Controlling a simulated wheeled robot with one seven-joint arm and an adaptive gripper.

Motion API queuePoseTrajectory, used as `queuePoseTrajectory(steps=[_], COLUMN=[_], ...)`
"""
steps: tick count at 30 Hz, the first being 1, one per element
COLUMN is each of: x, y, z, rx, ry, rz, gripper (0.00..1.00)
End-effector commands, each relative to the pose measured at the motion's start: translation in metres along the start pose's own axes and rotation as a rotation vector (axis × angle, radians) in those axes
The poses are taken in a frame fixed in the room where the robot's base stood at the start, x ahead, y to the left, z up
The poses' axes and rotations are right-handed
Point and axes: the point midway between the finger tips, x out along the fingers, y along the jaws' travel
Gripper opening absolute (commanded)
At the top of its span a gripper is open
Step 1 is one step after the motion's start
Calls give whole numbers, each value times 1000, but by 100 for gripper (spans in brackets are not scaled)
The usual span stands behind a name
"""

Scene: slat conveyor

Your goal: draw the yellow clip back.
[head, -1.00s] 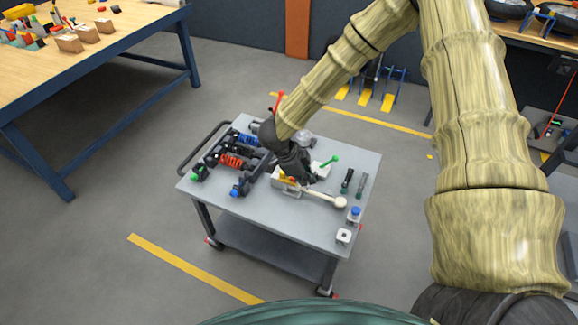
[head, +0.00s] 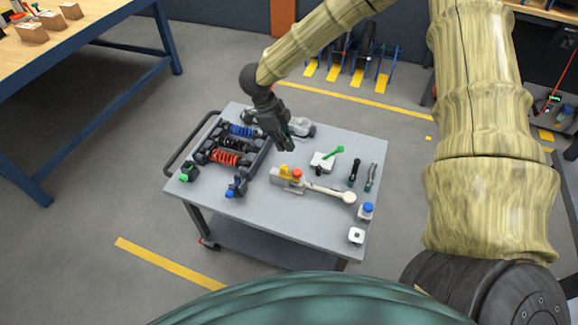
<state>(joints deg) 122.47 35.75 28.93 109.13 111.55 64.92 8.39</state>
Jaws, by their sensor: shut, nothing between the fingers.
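The yellow clip (head: 284,171) sits at the left end of a grey fixture (head: 275,179) on the cart top, right beside a red knob (head: 297,173). A pale lever (head: 325,190) with a white ball end runs from the fixture to the right. My gripper (head: 286,146) is shut and empty. It points down just behind the clip in the picture, apart from it, so the clip is in plain view. The clip is small here, and its exact seating in the fixture cannot be told.
A rack of coil-spring shock absorbers (head: 229,158) stands left on the cart (head: 230,214). A white block with a green lever (head: 324,160), two dark-handled tools (head: 354,171) and a blue-topped piece (head: 367,209) lie right. The front middle of the cart top is clear.

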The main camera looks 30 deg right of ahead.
Motion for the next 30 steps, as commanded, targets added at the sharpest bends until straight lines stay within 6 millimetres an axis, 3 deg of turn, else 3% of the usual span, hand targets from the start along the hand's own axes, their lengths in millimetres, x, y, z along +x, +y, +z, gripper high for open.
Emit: queuePoseTrajectory(steps=[3, 20, 30], x=[14, 21, 65], y=[0, -3, -1], z=[5, -1, 0], rx=[3, 13, 10], ry=[-1, -1, 1], rz=[2, 7, 7], gripper=[0, 0, 0])
